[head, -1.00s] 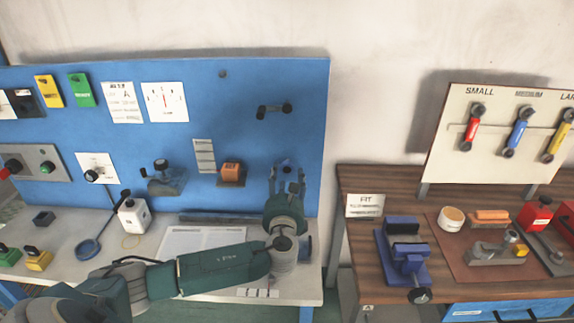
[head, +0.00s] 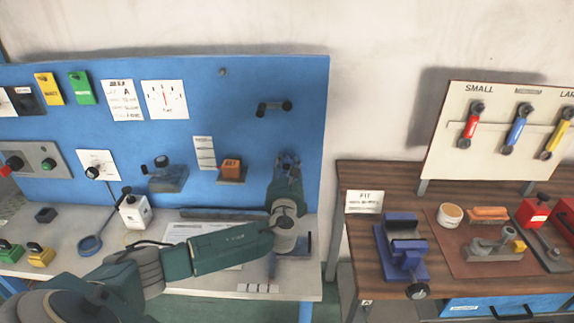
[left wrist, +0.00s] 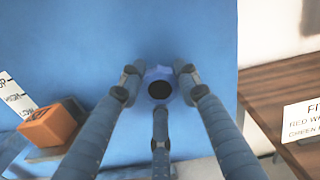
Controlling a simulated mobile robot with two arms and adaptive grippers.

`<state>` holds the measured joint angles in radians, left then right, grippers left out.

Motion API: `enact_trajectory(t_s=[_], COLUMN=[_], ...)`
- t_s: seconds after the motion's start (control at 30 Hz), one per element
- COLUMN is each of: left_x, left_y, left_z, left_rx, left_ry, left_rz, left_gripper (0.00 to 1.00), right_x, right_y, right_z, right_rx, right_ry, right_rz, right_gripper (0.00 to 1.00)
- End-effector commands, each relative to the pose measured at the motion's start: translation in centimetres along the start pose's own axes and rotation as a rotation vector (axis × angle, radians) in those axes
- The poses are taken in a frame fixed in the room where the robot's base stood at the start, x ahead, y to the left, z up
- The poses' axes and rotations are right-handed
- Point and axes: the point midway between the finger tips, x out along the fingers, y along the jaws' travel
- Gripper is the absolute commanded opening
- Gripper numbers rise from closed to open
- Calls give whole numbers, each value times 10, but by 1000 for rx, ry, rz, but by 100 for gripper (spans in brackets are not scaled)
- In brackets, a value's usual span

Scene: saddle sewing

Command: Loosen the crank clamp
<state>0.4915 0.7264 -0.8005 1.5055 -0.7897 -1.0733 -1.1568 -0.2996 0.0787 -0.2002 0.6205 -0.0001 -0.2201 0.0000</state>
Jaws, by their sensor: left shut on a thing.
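My left gripper (head: 288,158) reaches up to the blue panel near its right edge. In the left wrist view its three fingers (left wrist: 158,90) are closed around a round blue knob (left wrist: 160,74) with a dark centre. In the head view the fingers and wrist mostly hide this knob. A dark crank handle (head: 273,107) with a round end on each side is on the panel above the gripper, apart from it. I cannot tell from any label which part is the crank clamp. My right gripper is not in view.
An orange block (head: 231,166) on a small shelf is left of the gripper; it also shows in the left wrist view (left wrist: 47,126). A grey metal fixture (head: 166,178) is further left. A wooden table (head: 352,176) with a blue vise (head: 403,250) stands to the right.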

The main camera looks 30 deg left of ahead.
Motion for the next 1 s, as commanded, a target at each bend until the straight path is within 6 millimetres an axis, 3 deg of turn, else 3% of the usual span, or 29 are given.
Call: enact_trajectory(t_s=[0.43,1.0], left_x=[0,0], left_y=[1,2], left_z=[-2,-2], left_rx=[-115,-628], left_ry=[-2,-5], left_rz=[1,1], left_gripper=[6,6], right_x=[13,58], right_y=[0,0], right_z=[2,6], right_rx=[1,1], right_ry=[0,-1], right_rz=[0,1], right_gripper=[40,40])
